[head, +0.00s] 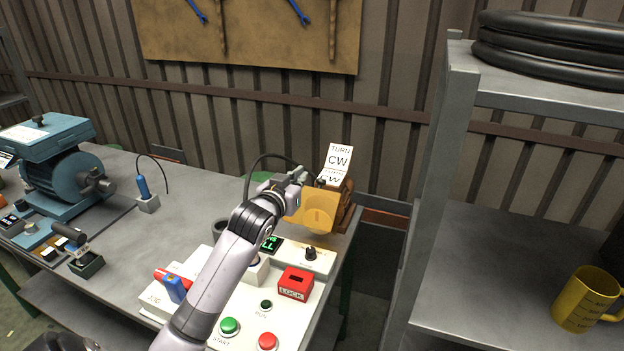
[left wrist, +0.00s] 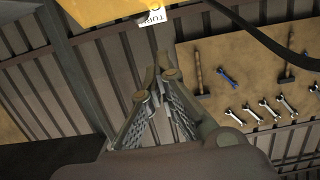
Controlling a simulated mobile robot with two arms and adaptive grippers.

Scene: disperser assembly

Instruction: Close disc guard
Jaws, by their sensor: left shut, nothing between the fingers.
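The disc guard (head: 316,209) is a translucent yellow-orange box-like cover at the back right end of the workbench, beside a brown part. My left gripper (head: 300,176) is at the upper left of the guard in the head view; whether it touches it I cannot tell. In the left wrist view the gripper (left wrist: 163,72) has its fingertips together with nothing between them. A yellow edge, likely the guard (left wrist: 100,10), shows at the top of that view. A "TURN CW" sign (head: 336,163) stands behind the guard. My right gripper is not seen.
A control panel with a green start button (head: 229,325), a red button (head: 267,341) and a red lock block (head: 295,283) lies below my arm. A black cable (head: 262,160) arches near the gripper. A grey shelf (head: 482,260) with a yellow mug (head: 580,300) stands at right.

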